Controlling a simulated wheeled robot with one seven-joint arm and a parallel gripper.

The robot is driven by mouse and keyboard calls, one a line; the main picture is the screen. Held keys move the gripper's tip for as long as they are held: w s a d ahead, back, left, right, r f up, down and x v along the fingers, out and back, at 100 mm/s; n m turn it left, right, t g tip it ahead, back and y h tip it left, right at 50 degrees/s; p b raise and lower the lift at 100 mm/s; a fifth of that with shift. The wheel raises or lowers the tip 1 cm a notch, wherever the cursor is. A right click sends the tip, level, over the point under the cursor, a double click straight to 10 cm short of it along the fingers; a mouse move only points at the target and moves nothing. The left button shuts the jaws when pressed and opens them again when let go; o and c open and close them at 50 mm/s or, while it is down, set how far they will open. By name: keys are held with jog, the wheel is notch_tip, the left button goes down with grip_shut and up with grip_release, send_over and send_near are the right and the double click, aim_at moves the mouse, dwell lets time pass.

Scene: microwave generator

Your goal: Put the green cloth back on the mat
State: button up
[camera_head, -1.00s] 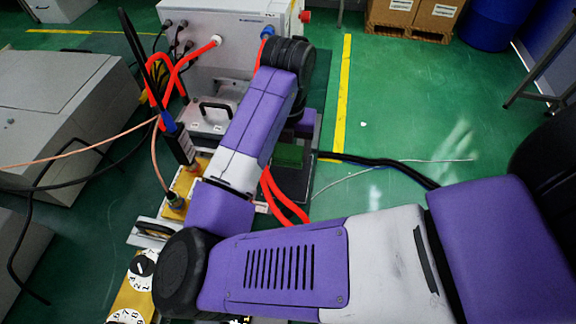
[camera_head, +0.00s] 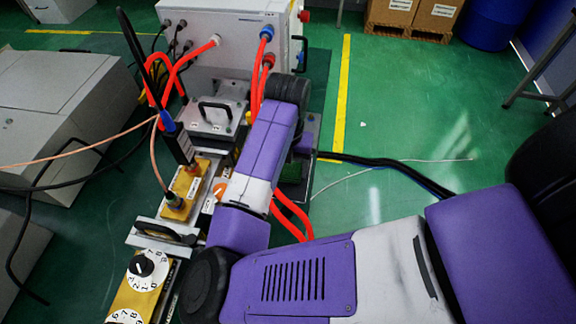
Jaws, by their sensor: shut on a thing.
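A small dark green piece, which looks like the green cloth (camera_head: 291,173), shows just right of my forearm, low beside the equipment. My gripper (camera_head: 302,152) is mostly hidden behind my purple arm. Only a purple part of its end shows, right above the green piece, and it is shut on the cloth. The fingertips cannot be made out. A darker green strip, which may be the mat (camera_head: 319,85), lies on the floor along the right side of the white cabinet. I cannot tell whether the cloth touches it.
The white cabinet (camera_head: 225,45) with red hoses stands behind my arm. A metal waveguide row with yellow parts (camera_head: 187,190) and dials runs along the left. Red hoses (camera_head: 290,215) and black cables (camera_head: 385,165) lie close on the right. Green floor is open farther right.

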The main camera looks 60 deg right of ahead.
jog(key=o, duration=1.2)
jog(key=shift+f, duration=0.1)
